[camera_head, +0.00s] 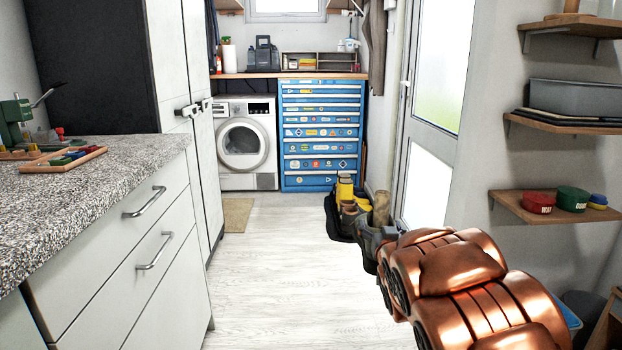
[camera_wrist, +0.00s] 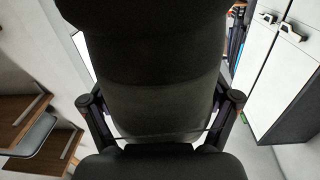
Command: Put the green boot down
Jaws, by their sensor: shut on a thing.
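In the wrist view, my gripper (camera_wrist: 160,122) has a finger on each side of a large, dark grey-green boot (camera_wrist: 155,75) and is shut on it. The boot fills the middle of that view and runs off its top edge, so its full shape is cut off. In the head view, my copper-coloured arm covers the lower right.
A blue drawer chest (camera_head: 320,133) and a washing machine (camera_head: 243,143) stand at the back. A grey counter (camera_head: 90,195) lines the left. Pale floor (camera_head: 270,290) is clear in the middle.

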